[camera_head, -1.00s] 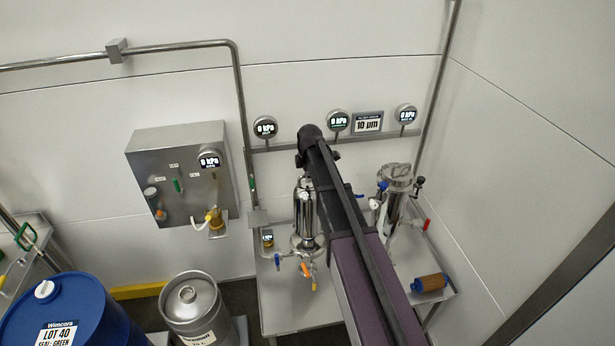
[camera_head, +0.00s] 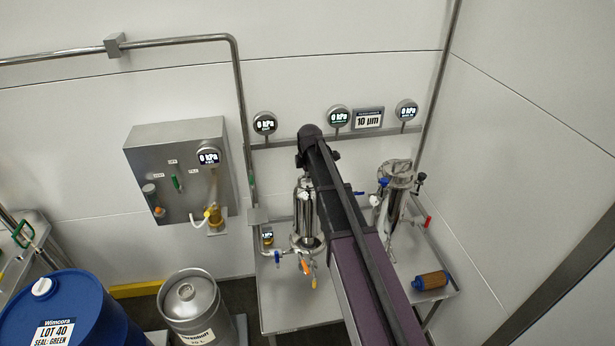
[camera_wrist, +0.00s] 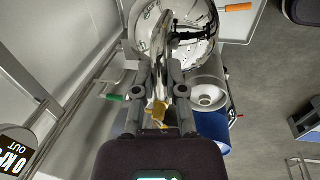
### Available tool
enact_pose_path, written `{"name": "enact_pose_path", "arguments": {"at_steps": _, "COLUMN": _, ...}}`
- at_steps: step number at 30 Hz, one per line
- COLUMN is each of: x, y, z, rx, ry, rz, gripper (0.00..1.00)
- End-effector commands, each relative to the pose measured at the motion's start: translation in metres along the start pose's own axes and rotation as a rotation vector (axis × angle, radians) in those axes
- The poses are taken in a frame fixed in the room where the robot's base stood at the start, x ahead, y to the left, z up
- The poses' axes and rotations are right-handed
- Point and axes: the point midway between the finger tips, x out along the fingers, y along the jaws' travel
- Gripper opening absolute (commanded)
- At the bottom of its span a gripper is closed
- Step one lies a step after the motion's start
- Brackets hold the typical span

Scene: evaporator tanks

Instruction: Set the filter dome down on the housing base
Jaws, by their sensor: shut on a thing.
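The filter dome (camera_head: 305,208) is a shiny steel cylinder, upright over the left part of the steel bench. The housing base (camera_head: 307,243) is directly below it, with blue and orange valve handles. Whether the dome's rim touches the base or a small gap remains cannot be told. My gripper (camera_wrist: 160,88) is shut on the top of the dome; its two grey fingers close on shiny metal in the wrist view. In the head view my arm hides part of the grip and the dome's right side.
A control box (camera_head: 178,172) and gauges are on the wall. A steel keg (camera_head: 192,308) and blue drum (camera_head: 72,312) stand at left. The bench front (camera_head: 300,318) is clear.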

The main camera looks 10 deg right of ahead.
Motion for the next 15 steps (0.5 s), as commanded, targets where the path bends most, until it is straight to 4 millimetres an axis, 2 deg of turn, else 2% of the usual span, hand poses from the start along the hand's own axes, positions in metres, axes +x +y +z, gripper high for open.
{"name": "enact_pose_path", "arguments": {"at_steps": 15, "x": 0.0101, "y": -0.0018, "z": 0.0000, "rx": 0.000, "ry": 0.000, "rz": 0.001, "gripper": 0.00}}
